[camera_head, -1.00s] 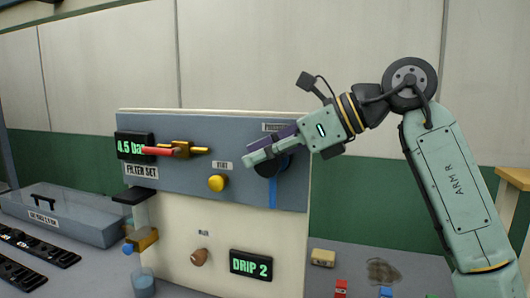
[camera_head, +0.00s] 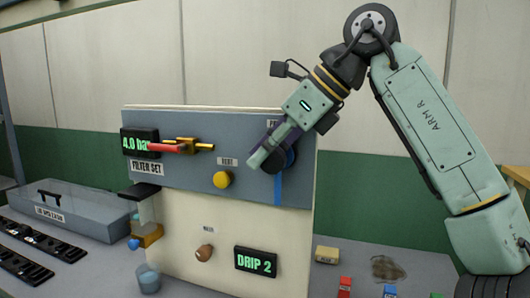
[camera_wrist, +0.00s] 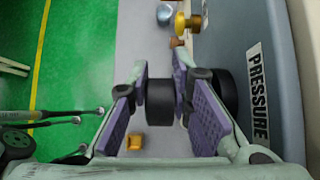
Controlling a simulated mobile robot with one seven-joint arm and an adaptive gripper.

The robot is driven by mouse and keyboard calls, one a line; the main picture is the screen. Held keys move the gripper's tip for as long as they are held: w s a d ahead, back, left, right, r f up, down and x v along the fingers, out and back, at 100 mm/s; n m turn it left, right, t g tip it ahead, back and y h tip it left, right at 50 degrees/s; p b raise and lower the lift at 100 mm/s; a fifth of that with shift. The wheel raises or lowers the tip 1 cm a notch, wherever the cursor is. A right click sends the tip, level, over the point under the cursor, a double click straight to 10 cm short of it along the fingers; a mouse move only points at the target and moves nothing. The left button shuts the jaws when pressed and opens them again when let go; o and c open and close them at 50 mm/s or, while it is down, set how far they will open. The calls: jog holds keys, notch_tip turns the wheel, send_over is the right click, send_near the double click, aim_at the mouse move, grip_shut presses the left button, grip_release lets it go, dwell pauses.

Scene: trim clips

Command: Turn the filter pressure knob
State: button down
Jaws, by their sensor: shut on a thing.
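The black pressure knob (camera_wrist: 160,103) sits between the purple pads of my gripper (camera_wrist: 160,88) in the wrist view, beside the panel label reading PRESSURE. In the head view my gripper (camera_head: 262,160) is shut on the knob (camera_head: 277,157) at the panel's upper right, and its fingers cover part of it. The fingers slant down to the left. The display (camera_head: 139,142) above the FILTER SET label reads 4.0 bar.
The panel (camera_head: 225,180) also carries a red lever (camera_head: 165,147), a yellow button (camera_head: 222,180), a brown knob (camera_head: 204,253) and a DRIP 2 display (camera_head: 256,262). A cup (camera_head: 148,278) stands at its lower left. Small blocks lie on the table at right.

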jog(key=c, duration=1.7)
grip_release()
jog(key=v, duration=0.7)
jog(key=shift+d+r, duration=0.15)
jog(key=shift+r, duration=0.05)
jog(key=shift+s, duration=0.1)
